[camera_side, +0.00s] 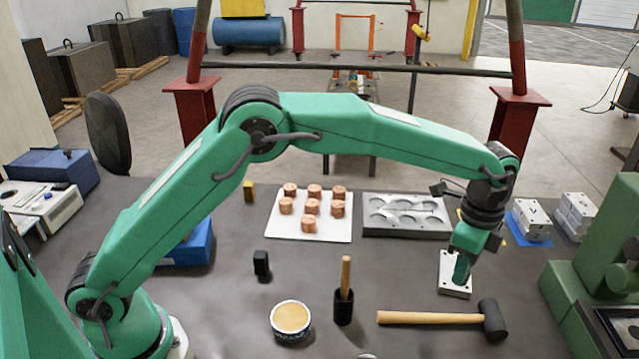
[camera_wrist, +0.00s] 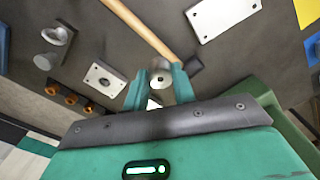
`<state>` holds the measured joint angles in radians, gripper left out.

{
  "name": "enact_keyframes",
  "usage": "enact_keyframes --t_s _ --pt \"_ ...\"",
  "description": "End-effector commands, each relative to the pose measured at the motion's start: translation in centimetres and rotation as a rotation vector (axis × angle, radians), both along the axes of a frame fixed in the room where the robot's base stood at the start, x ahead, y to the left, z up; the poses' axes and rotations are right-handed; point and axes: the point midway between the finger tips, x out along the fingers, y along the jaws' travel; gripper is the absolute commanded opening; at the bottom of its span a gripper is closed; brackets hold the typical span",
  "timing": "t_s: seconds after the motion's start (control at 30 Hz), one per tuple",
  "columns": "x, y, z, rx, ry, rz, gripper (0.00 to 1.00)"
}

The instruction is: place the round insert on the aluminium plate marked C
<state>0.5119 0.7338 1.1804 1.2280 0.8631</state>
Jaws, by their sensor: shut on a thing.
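My gripper (camera_side: 462,270) points down at the right of the bench. In the wrist view its green fingers (camera_wrist: 161,88) are shut on the round insert (camera_wrist: 160,76), a small grey metal piece with a dark centre hole. The insert cannot be made out in the side view. One pale plate (camera_side: 453,287) with corner holes shows behind the fingertips there. In the wrist view a plate with corner holes (camera_wrist: 222,18) lies beyond the hammer, and a plate with a centre hole (camera_wrist: 103,78) lies left of the fingers. No letter C is readable on any plate.
A hammer (camera_side: 430,318) lies at the front right. A handle stands in a black cup (camera_side: 343,307), beside a round tin (camera_side: 290,320). Copper pieces stand on a white board (camera_side: 275,229) near a grey tray (camera_side: 405,231). Stacked blocks (camera_side: 576,214) and a green machine (camera_side: 570,300) stand right.

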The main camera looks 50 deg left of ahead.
Motion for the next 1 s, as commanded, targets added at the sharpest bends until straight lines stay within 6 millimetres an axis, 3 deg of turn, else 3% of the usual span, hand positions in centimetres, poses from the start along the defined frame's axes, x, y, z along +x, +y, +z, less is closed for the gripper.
enact_keyframes --t_s 0.53,1.0 --pt "6.7 5.2 -5.0 -0.001 -0.001 0.002 0.00" --pt "7.5 5.8 -6.2 0.000 0.000 0.000 0.00"
